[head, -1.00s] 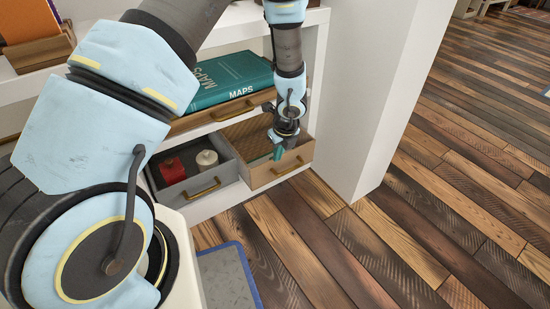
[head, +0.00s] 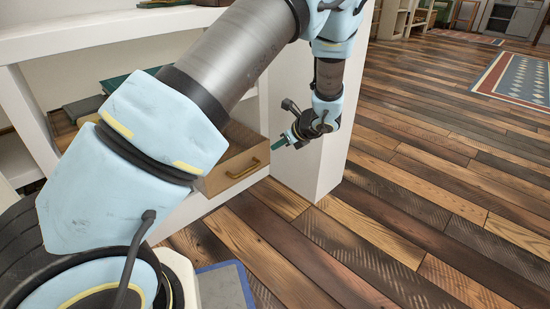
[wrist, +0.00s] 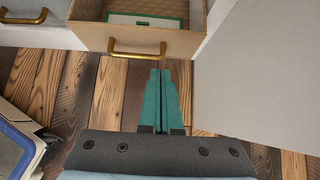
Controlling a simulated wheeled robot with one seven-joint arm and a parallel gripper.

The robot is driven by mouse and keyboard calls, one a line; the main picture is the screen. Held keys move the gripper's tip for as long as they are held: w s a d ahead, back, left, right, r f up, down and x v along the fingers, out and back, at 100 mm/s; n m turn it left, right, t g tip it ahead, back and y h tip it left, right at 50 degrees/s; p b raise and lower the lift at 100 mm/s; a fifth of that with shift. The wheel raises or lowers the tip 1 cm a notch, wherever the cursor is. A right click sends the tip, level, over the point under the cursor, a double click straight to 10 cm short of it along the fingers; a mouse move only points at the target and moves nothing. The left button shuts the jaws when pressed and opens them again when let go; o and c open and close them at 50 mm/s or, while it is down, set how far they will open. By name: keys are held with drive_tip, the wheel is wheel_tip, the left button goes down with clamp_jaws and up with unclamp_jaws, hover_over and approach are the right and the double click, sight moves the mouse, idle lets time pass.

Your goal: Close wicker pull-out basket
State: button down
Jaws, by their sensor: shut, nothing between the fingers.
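The wicker pull-out basket (head: 232,170) is a tan drawer with a brass handle, low in the white shelf unit, and it stands pulled out. Its front and handle also show at the top of the wrist view (wrist: 150,38), with a flat white and green item (wrist: 145,20) inside. My gripper (head: 279,143) is just off the right end of the basket front in the head view. Its teal fingers (wrist: 160,72) are together and empty, pointing toward the lower right part of the front. I cannot tell whether they touch it. My arm hides part of the basket's left side.
A white upright panel (head: 310,150) stands right beside the basket. A grey drawer (wrist: 35,32) with a brass handle is to its left in the wrist view. A blue-edged grey item (head: 225,285) lies on the floor. The plank floor to the right is clear.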

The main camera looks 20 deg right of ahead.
sight(251, 152)
drive_tip(key=b+x, duration=0.2)
drive_tip(key=x, duration=0.2)
drive_tip(key=r+b+x, duration=0.1)
drive_tip(key=b+x, duration=0.1)
drive_tip(key=x, duration=0.2)
drive_tip(key=w+b+x, duration=0.1)
drive_tip(key=b+x, duration=0.1)
drive_tip(key=x, duration=0.2)
drive_tip(key=shift+w+a+r+b, duration=0.15)
drive_tip(key=shift+a+r+b, duration=0.05)
drive_tip(key=shift+a+b, duration=0.1)
drive_tip(key=shift+w+a+r, duration=0.15)
drive_tip(key=shift+w, duration=0.2)
drive_tip(key=w+a+p, duration=0.3)
drive_tip(key=w+p, duration=0.1)
drive_tip(key=w, duration=0.3)
drive_tip(key=shift+w+a, duration=0.3)
drive_tip(key=shift+a, duration=0.05)
drive_tip(key=shift+r, duration=0.1)
